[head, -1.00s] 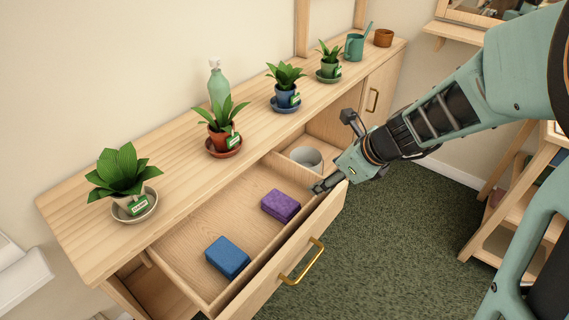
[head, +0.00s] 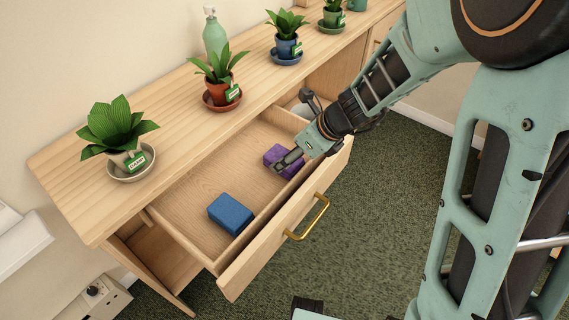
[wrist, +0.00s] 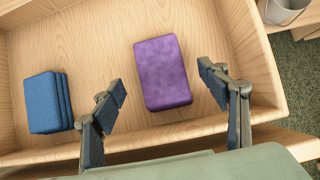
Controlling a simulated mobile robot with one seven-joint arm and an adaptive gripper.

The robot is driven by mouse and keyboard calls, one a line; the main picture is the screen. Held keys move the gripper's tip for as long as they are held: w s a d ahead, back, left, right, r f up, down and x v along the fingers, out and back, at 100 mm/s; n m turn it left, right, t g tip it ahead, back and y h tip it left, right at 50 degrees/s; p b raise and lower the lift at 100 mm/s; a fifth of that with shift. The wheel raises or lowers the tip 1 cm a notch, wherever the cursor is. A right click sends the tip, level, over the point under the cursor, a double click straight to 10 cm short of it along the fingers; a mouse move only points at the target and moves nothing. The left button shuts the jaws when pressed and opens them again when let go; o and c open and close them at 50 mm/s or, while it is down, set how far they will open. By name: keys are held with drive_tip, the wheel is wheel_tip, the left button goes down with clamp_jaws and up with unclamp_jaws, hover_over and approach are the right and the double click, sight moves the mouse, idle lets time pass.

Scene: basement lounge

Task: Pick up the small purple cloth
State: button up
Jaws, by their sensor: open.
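The small purple cloth (wrist: 162,73) is a folded block lying flat on the floor of the open drawer (wrist: 90,35). In the head view the purple cloth (head: 272,155) is partly hidden by my gripper (head: 292,158). My gripper (wrist: 165,88) is open in the wrist view, with one finger to the left of the cloth and one to the right. The fingers appear apart from the cloth and nothing is between them in their grip. How high they are above it I cannot tell exactly.
A folded blue cloth (head: 230,214) lies in the same drawer, left of the purple one. The drawer's front wall with a brass handle (head: 310,218) stands close. A grey-white pot (wrist: 284,10) is beyond the drawer's right wall. Potted plants (head: 116,135) line the cabinet top.

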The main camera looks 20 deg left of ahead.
sight(274, 154)
drive_tip(key=b+x, duration=0.1)
drive_tip(key=x, duration=0.3)
drive_tip(key=shift+d, duration=0.1)
drive_tip(key=shift+w+r, duration=0.1)
drive_tip(key=shift+c, duration=0.6)
drive_tip(key=c, duration=1.1)
